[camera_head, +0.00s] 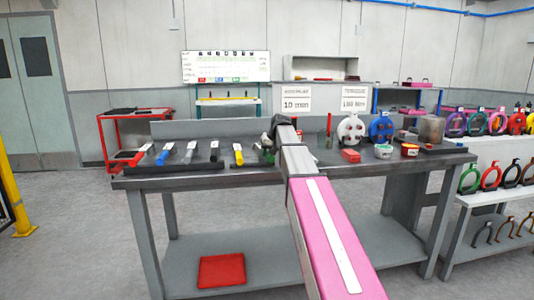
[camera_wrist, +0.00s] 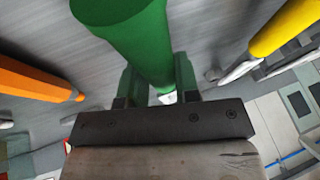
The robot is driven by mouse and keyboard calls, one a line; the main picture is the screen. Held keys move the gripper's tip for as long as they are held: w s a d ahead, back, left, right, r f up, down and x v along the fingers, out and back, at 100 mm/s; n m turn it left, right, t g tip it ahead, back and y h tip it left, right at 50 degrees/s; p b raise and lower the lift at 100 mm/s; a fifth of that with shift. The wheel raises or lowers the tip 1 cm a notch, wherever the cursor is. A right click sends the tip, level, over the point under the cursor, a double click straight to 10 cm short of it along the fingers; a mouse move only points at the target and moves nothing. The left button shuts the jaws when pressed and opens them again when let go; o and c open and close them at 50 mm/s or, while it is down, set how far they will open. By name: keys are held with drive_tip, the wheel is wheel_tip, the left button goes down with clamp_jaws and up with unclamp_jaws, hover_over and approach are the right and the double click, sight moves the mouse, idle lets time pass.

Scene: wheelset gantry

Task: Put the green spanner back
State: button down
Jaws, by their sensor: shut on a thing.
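The green spanner (camera_wrist: 125,30) shows in the wrist view as a thick green handle running between my gripper's fingers (camera_wrist: 157,85). My gripper is shut on it. Most of the spanner's metal part is hidden behind the fingers. In the head view my gripper (camera_head: 272,145) is at the bench, right of the yellow-handled tool (camera_head: 238,155). My arm hides part of it, and only a little green shows there. I cannot tell whether the spanner touches the bench or tray.
Several tools lie in a row on a dark tray (camera_head: 178,170) on the workbench (camera_head: 340,176), one blue-handled (camera_head: 163,157). An orange handle (camera_wrist: 35,77) and a yellow handle (camera_wrist: 287,25) flank the spanner in the wrist view. A red box (camera_head: 350,155) and tubs stand to the right.

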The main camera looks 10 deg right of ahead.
drive_tip(key=c, duration=0.8)
unclamp_jaws()
